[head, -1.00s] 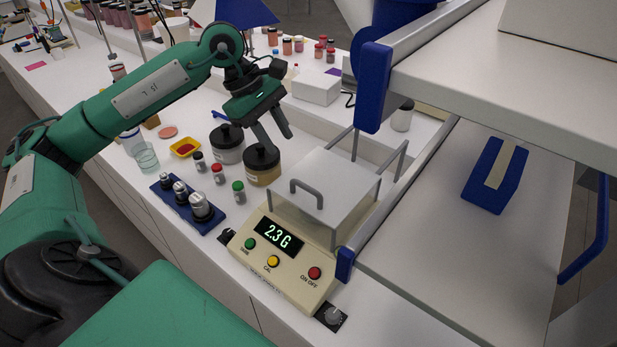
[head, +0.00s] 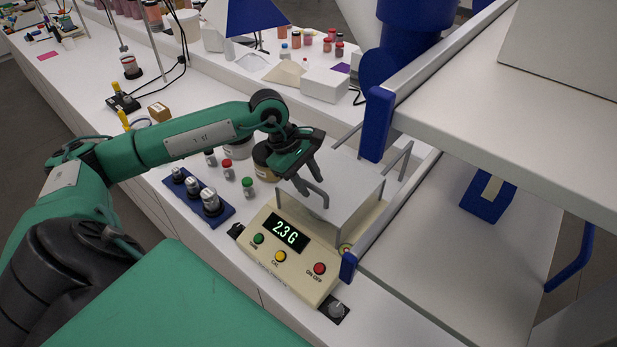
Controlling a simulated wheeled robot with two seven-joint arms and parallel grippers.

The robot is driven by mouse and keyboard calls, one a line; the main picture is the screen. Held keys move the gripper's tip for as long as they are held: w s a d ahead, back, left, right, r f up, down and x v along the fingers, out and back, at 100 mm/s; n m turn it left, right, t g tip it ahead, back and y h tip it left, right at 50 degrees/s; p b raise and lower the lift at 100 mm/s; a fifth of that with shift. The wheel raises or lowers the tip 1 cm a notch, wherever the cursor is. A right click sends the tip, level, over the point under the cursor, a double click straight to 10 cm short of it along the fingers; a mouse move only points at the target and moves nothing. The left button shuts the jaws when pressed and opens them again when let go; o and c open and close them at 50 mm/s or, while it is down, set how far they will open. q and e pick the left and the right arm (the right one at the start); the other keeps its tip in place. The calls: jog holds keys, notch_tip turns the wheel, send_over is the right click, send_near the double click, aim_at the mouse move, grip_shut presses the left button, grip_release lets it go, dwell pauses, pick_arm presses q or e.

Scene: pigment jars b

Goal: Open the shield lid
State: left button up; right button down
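The shield lid (head: 350,190) is a flat light-grey plate with a grey bar handle (head: 324,197) near its left edge. It lies flat and closed on the cream balance (head: 285,255), whose display reads 2.3 G. My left gripper (head: 309,184) points down at the handle, with its fingers apart. The fingers overlap part of the handle in the head view; I cannot tell whether they touch it. My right gripper is not in view.
A blue tray of metal weights (head: 228,215) and small jars (head: 248,187) stand left of the balance. A larger jar is partly hidden behind my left gripper. A white shelf with a blue-capped rail (head: 376,125) is close on the right. A white box (head: 325,85) stands behind.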

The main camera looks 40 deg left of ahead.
aim_at(349, 160)
pick_arm(q)
jog(key=c, duration=0.5)
grip_shut()
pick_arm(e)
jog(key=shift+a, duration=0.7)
pick_arm(q)
jog(key=shift+w, duration=0.1)
